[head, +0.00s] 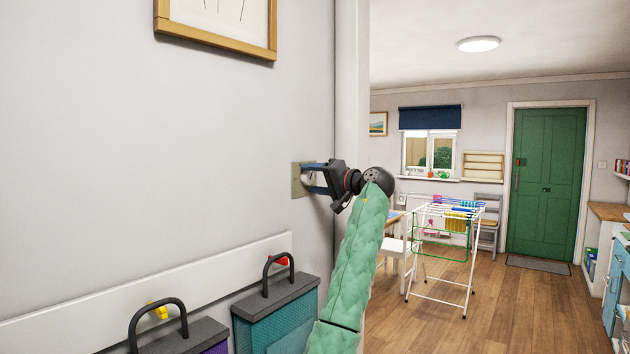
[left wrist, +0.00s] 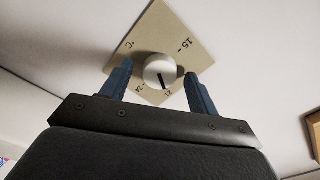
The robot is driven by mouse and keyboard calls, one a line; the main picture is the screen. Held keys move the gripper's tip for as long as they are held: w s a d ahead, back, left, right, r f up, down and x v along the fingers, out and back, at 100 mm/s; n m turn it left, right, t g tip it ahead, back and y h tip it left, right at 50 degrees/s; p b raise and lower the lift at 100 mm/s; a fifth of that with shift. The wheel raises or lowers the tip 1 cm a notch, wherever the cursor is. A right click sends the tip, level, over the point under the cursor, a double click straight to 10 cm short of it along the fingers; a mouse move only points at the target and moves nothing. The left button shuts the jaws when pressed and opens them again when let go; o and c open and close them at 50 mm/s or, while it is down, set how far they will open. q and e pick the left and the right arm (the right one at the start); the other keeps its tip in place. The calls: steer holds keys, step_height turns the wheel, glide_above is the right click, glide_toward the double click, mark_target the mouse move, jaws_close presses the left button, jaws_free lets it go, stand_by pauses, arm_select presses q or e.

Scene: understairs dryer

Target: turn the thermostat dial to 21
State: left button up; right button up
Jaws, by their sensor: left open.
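The thermostat is a beige square plate (head: 296,181) on the grey wall in the head view. It fills the upper middle of the left wrist view (left wrist: 160,30), with 15, 24, °C and a partly hidden mark that looks like 21. Its round white dial (left wrist: 157,65) has a black pointer line aimed down and slightly right, close to that mark. My left gripper (head: 312,180) is at the plate. In the left wrist view its blue fingers (left wrist: 158,70) are open, one on each side of the dial, with visible gaps. My right gripper is not in view.
A wood-framed picture (head: 220,49) hangs above the thermostat. Below are a white rail (head: 60,311) and teal (head: 275,318) and purple bags with dark handles. The wall ends just right of the thermostat. A drying rack (head: 440,258) stands farther back on open floor.

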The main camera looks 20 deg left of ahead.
arm_select(q)
steer(key=shift+s+d+f, duration=0.1)
steer(key=shift+s+d, duration=0.05)
steer(key=shift+d, duration=0.3)
steer(key=shift+b+v, duration=0.6)
steer(key=shift+v, duration=0.4)
steer(key=shift+b+v, duration=0.6)
steer(key=shift+v, duration=1.8)
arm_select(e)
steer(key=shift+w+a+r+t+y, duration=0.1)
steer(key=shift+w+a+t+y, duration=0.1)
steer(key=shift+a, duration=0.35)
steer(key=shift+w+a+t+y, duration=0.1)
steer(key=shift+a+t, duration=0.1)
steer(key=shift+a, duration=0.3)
arm_select(q)
steer(key=shift+n, duration=0.3)
